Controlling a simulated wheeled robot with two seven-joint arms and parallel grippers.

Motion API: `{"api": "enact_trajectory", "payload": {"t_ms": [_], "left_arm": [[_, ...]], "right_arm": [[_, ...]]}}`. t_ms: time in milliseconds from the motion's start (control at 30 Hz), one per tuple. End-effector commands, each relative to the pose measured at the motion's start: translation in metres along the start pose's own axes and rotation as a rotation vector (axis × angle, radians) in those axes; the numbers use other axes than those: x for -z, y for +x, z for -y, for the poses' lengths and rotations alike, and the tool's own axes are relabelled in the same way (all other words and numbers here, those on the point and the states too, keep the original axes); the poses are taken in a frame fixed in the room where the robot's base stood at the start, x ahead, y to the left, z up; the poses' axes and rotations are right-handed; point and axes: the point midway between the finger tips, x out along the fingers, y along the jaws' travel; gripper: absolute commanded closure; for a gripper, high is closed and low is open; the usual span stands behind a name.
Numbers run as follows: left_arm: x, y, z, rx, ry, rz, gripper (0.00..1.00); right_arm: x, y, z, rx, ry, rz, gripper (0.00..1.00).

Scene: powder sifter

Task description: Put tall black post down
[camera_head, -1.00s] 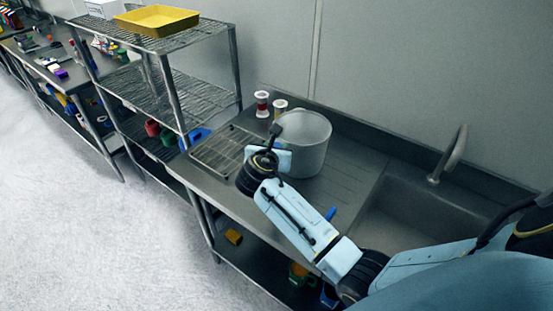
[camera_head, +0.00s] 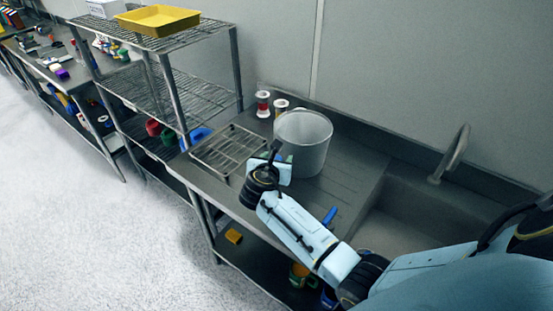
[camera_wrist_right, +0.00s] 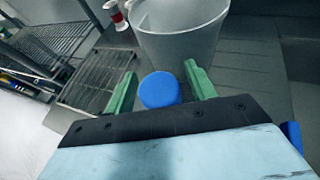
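My right gripper (camera_head: 284,168) is low over the steel counter (camera_head: 322,190), in front of the grey bucket (camera_head: 304,140). In the right wrist view its two green fingers (camera_wrist_right: 161,88) stand apart. A round blue disc (camera_wrist_right: 160,90) shows between them, with a clear gap to the right finger. It does not look gripped; I cannot tell whether it is the top of a taller thing. No tall black post can be made out in either view. My left gripper is out of view.
A wire rack (camera_head: 228,152) lies on the counter left of the bucket. Two red-and-white containers (camera_head: 263,103) stand behind it. A small blue object (camera_head: 330,216) lies beside my right arm. The sink (camera_head: 420,205) is to the right; wire shelves (camera_head: 175,95) stand left.

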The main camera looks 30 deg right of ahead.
Motion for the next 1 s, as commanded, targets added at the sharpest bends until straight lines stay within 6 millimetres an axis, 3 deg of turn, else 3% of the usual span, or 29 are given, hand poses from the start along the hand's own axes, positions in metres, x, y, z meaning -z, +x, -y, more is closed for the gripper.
{"api": "enact_trajectory", "payload": {"t_ms": [367,800,1000], "left_arm": [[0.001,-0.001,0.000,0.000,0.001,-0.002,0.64],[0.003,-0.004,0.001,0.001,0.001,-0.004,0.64],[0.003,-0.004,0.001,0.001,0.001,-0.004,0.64]], "right_arm": [[-0.003,-0.008,0.000,-0.001,0.001,0.000,0.45],[-0.003,-0.095,0.000,-0.002,0.003,-0.001,0.45],[-0.003,-0.117,0.000,0.000,0.002,0.000,0.45]]}}
